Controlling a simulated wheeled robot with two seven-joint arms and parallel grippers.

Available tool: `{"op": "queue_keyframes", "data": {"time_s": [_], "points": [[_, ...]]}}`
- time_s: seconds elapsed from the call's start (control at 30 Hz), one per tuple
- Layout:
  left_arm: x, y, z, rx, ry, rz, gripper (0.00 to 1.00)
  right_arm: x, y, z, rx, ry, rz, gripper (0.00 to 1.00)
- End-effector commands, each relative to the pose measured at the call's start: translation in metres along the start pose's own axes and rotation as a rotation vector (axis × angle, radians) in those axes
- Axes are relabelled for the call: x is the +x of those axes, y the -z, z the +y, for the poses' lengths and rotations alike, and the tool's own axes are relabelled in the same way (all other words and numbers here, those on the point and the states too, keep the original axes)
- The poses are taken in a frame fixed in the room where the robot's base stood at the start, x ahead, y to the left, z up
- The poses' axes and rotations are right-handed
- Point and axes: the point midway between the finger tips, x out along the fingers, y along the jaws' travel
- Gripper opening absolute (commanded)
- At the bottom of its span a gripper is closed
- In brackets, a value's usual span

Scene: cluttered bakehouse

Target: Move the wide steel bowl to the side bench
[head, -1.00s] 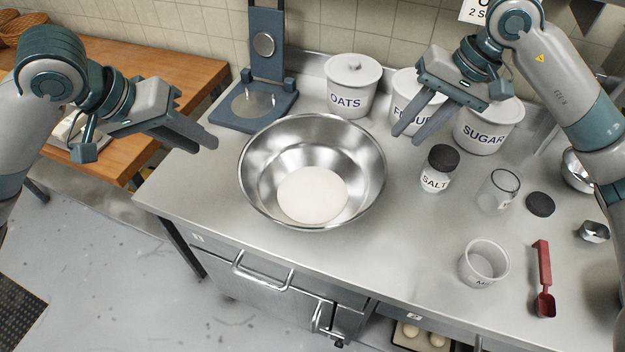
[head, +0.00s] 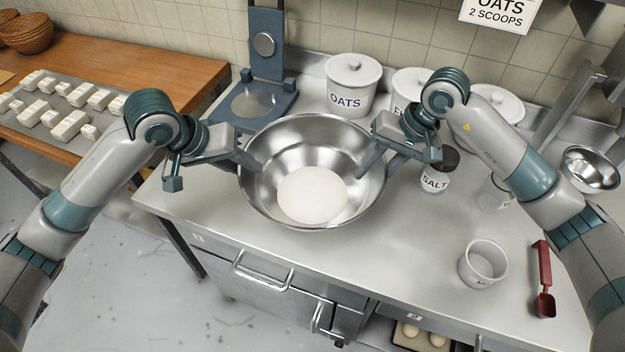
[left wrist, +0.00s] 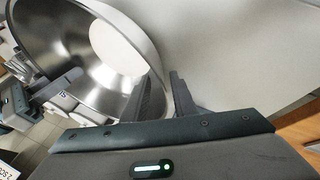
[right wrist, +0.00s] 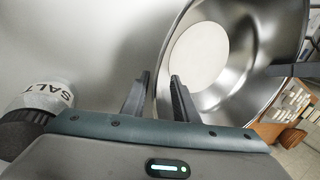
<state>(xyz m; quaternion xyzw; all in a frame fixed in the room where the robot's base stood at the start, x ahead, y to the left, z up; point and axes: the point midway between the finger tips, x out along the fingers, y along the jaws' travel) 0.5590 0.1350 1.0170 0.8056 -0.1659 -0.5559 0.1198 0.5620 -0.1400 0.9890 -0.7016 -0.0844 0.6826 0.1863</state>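The wide steel bowl (head: 285,215) stands upright on the steel counter with a round pale mass of dough (head: 312,194) in it. My left gripper (head: 250,163) is at the bowl's left rim. In the left wrist view its fingers (left wrist: 161,80) are apart, with the rim between them. My right gripper (head: 377,165) is at the right rim. In the right wrist view its fingers (right wrist: 160,80) are also apart, one on each side of the rim. The wooden side bench (head: 185,72) is at the left, across a gap from the counter.
A tray (head: 30,120) of several white blocks lies on the side bench, near a wicker basket (head: 27,33). A blue scale (head: 258,105) stands behind the bowl. The oats canister (head: 351,88) and salt jar (head: 436,178) are close by.

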Motion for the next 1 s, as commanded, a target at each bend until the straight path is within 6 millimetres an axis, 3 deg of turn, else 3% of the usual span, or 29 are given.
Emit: {"op": "queue_keyframes", "data": {"time_s": [0.47,0.6,1.0], "points": [[0.011,0.0,0.0001,0.001,0.0,0.001,0.25,0.0112,-0.0001,0.0,0.0,0.0,0.0,0.27],[0.0108,0.0,0.0001,0.001,0.0,0.001,0.0,0.0111,-0.0001,0.0,0.0,0.0,0.0,0.0],[0.0104,0.0002,0.0,0.001,0.0,0.001,0.0,0.011,0.0,0.0007,0.001,-0.002,0.0,0.0]]}}
